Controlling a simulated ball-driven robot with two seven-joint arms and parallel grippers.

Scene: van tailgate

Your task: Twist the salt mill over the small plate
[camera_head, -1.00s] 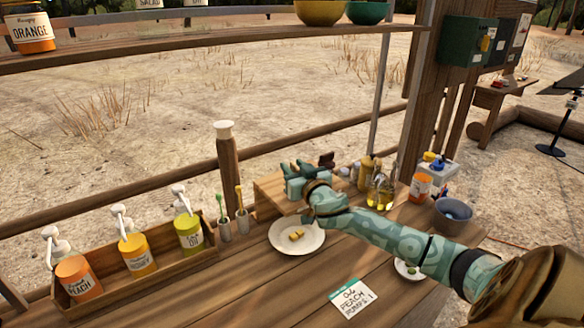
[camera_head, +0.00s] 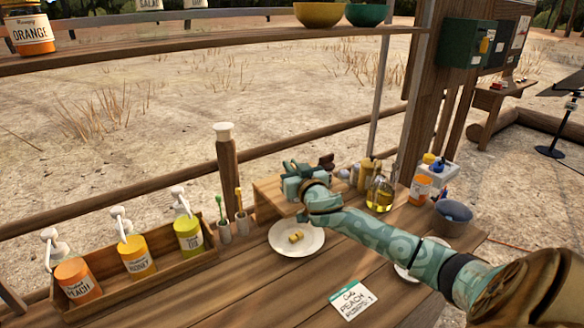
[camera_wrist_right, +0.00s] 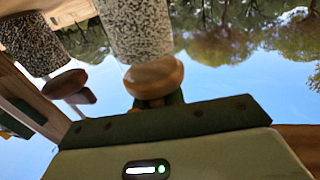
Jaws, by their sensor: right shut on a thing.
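A second, smaller white plate (camera_head: 402,271) lies to the right, partly covered by my right arm. In the right wrist view, a pale speckled mill (camera_wrist_right: 137,28) with a round wooden end (camera_wrist_right: 153,77) is right at the gripper's green palm (camera_wrist_right: 165,122). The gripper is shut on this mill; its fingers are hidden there. In the head view, the mill is hidden by the gripper. My left gripper is not in view.
A darker speckled mill (camera_wrist_right: 33,45) shows at left in the wrist view. A wooden tray (camera_head: 140,282) of pump bottles stands left. An oil bottle (camera_head: 380,194) and a blue-grey bowl (camera_head: 453,216) stand right. An order card (camera_head: 353,298) lies in front.

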